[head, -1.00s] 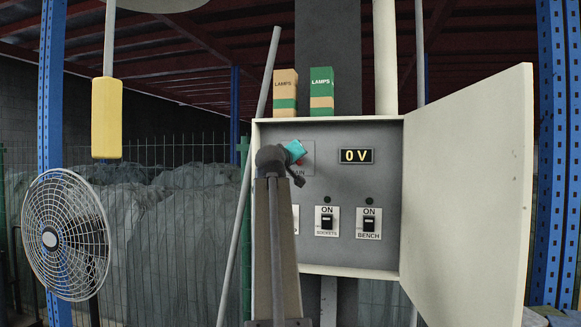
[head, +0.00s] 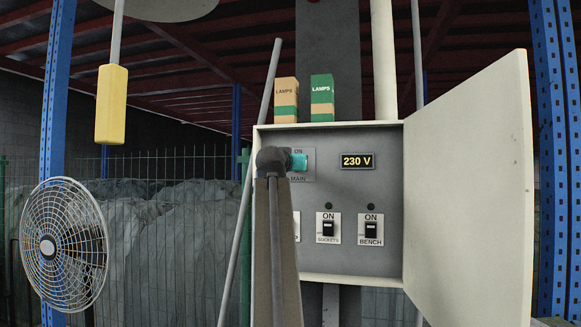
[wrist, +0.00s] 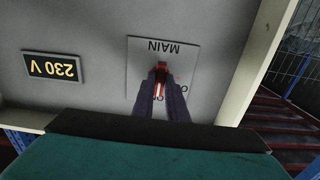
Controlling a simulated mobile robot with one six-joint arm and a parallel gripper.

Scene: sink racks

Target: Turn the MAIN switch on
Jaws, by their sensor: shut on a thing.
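The MAIN switch plate (head: 303,176) is at the upper left inside the open grey panel box, partly hidden by my arm. It shows upside down in the wrist view (wrist: 146,58), with the word MAIN readable. My gripper (wrist: 161,82) is at the plate, its two dark fingers shut on the red switch lever (wrist: 161,70). The fingers hide much of the lever and part of the ON lettering. In the head view the lever is hidden behind my teal-ended wrist. The voltage display (head: 358,161) beside the plate reads 230 V.
Below are the SOCKETS switch (head: 328,228), the BENCH switch (head: 371,230) and another partly hidden switch. The box door (head: 470,185) stands open on the right. Two LAMPS boxes (head: 322,97) stand on top. A fan (head: 64,245) and a hanging yellow pendant (head: 111,104) are left.

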